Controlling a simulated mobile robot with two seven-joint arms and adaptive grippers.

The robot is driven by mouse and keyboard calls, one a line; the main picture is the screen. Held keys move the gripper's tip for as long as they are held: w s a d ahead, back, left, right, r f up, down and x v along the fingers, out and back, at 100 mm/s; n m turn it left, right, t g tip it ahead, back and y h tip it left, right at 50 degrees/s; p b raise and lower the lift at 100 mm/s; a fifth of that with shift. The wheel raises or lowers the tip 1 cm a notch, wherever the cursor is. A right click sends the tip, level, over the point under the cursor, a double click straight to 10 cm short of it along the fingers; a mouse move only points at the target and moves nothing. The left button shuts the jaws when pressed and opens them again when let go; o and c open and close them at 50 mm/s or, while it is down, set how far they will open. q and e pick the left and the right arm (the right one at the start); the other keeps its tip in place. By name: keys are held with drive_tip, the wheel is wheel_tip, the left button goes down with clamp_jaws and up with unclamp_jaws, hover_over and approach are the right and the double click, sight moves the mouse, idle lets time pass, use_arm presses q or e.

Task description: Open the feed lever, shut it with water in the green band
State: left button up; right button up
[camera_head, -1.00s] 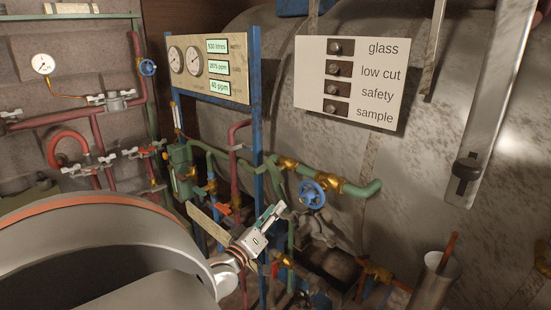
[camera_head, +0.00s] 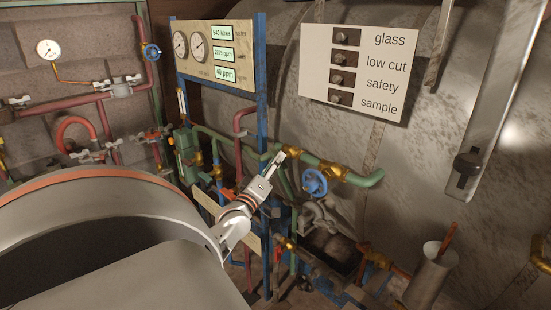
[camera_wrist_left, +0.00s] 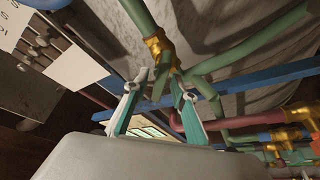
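My left gripper (camera_head: 279,160) reaches the green pipe (camera_head: 366,180) just left of a brass valve fitting (camera_head: 325,172). In the left wrist view its two teal fingers (camera_wrist_left: 160,84) stand apart, with a brass fitting (camera_wrist_left: 158,48) and green pipe beyond the gap. I cannot tell whether they touch anything. No feed lever shows clearly at the fingertips; it may be hidden by the gripper. A gauge panel (camera_head: 250,77) has two dials and green displays, the top one reading about 540 litres. No green band can be made out. My right gripper is out of view.
A blue handwheel (camera_head: 315,182) is right of the gripper. Blue posts (camera_head: 261,70) and red pipes (camera_head: 240,120) crowd the space behind it. A label plate (camera_head: 318,80) hangs on the large tank (camera_head: 430,130). A metal cup (camera_head: 432,270) stands at lower right.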

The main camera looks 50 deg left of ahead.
use_arm(q)
clamp_jaws()
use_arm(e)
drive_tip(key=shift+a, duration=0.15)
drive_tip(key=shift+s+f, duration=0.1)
